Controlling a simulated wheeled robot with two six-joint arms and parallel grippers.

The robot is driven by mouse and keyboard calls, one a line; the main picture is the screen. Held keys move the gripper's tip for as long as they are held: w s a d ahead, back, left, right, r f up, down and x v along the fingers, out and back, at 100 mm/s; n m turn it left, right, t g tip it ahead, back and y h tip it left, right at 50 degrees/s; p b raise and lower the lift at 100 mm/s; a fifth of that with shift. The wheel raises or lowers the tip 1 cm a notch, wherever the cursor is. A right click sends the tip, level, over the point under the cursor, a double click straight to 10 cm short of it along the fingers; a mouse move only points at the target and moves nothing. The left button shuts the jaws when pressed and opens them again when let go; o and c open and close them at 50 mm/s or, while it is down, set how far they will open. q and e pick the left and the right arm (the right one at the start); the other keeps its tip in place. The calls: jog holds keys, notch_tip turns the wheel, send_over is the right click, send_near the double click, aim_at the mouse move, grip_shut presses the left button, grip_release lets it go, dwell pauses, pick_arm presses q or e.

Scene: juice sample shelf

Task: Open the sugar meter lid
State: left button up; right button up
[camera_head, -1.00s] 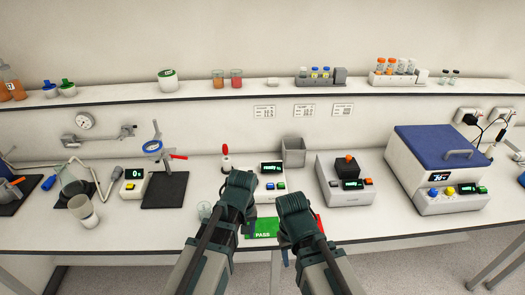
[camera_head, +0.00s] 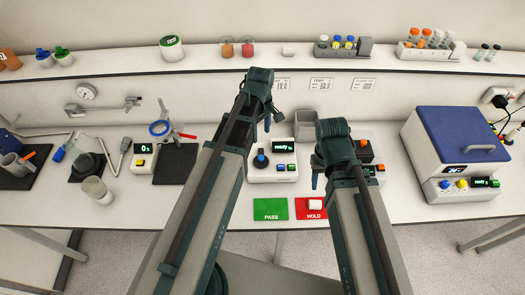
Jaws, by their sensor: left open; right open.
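A small white meter (camera_head: 287,175), which looks like the sugar meter, stands on the bench at centre. It has a lit display, coloured buttons and a round dark part with a blue knob (camera_head: 262,160), apparently its lid, lying down on top. My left gripper (camera_head: 270,116) is open and empty, above and beyond the meter in the picture. Its arm hides the bench left of the meter. My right gripper (camera_head: 335,176) is open, right of the meter, with its fingers partly hidden by its own wrist. Neither gripper visibly touches the meter.
A metal bin (camera_head: 318,120) and an orange-knobbed device (camera_head: 364,150) stand near my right gripper. A blue-lidded machine (camera_head: 455,135) is far right. A shelf runs behind.

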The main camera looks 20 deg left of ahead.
aim_at(261, 157)
pick_arm(q)
notch_tip(261, 157, down, 14)
jog(key=b, duration=1.3)
jog(key=shift+r, duration=0.1)
grip_shut()
dwell(0.8)
